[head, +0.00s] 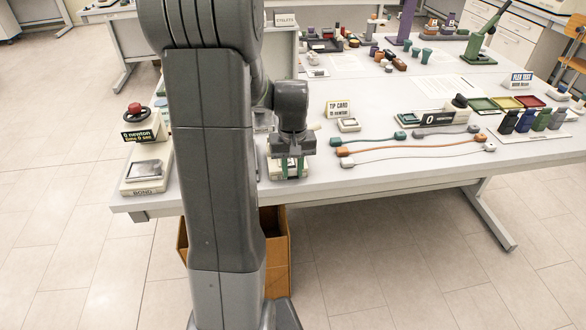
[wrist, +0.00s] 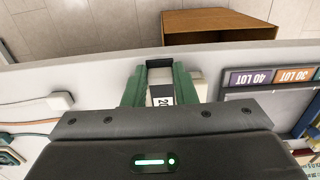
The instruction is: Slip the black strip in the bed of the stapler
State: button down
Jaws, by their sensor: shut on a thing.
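My gripper (head: 290,163) is low over the near table edge, just right of my column in the head view. In the wrist view its green fingers (wrist: 159,76) are shut on a narrow piece with a black end and a white label reading "20", which appears to be the black strip (wrist: 160,63). A pale block (head: 273,168) sits directly below and around the fingers; I cannot tell whether the strip touches it. A green lever device (head: 484,42) stands at the back right and may be the stapler; its bed is not clear from here.
Orange and grey cords (head: 410,147) lie to the right. A tray with coloured LOT labels (wrist: 275,90) is close by. A cardboard box (head: 276,240) is on the floor below.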

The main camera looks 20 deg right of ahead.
jog(key=shift+w+d+f, duration=0.15)
jog(key=shift+w+d, duration=0.05)
jog(key=shift+w, duration=0.6)
jog(key=c, duration=1.1)
grip_release()
notch_tip(320, 180, up, 14)
jog(key=shift+f, duration=0.2)
notch_tip(320, 180, down, 14)
jog(key=shift+r, duration=0.1)
jog(key=shift+s+r, duration=0.15)
jog(key=shift+s, duration=0.1)
